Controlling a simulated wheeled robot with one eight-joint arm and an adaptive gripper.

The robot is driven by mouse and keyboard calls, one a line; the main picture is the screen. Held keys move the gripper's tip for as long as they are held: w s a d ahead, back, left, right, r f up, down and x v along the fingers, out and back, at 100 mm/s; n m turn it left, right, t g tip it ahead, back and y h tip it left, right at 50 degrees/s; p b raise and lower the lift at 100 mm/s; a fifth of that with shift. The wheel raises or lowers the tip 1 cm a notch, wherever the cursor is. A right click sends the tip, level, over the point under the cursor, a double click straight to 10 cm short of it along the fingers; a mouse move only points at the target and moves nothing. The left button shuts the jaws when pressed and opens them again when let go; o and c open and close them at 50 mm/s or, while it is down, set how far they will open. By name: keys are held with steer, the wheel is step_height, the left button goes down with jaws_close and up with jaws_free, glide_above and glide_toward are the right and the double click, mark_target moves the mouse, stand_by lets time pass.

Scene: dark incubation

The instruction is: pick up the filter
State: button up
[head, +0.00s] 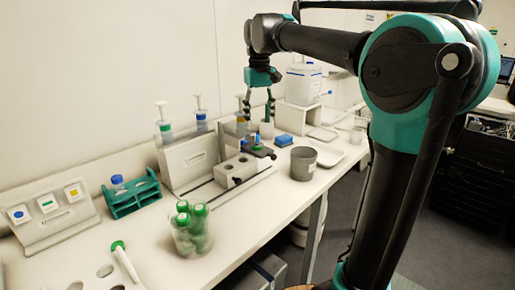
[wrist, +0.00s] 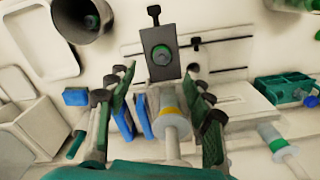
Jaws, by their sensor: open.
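My gripper (head: 258,112) is open above the back of the bench, fingers pointing down. In the wrist view its fingers (wrist: 158,92) are spread apart with nothing held. A dark square plate with a round green-ringed piece (wrist: 162,55) lies beyond the fingertips; the round piece may be the filter, but I cannot tell for sure. The dark plate (head: 262,151) also shows in the head view, on the rail below and in front of my gripper. A pump bottle with a yellow band (wrist: 172,122) and blue pieces (wrist: 145,115) show between the fingers.
A teal rack (head: 133,196), a beaker of green-capped tubes (head: 191,232) and a card stand (head: 50,216) are at left. Upright pump bottles (head: 164,128) line the back.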

mark_target(259, 145)
step_height(259, 145, down, 4)
steer(key=shift+r, duration=0.2)
steer(key=shift+w+a+f, duration=0.1)
steer(key=shift+a+f, duration=0.05)
steer(key=shift+f, duration=1.15)
steer(key=shift+w+a+f, duration=0.1)
steer(key=shift+a+f, duration=0.05)
steer(key=shift+f, duration=1.1)
steer(key=c, duration=0.8)
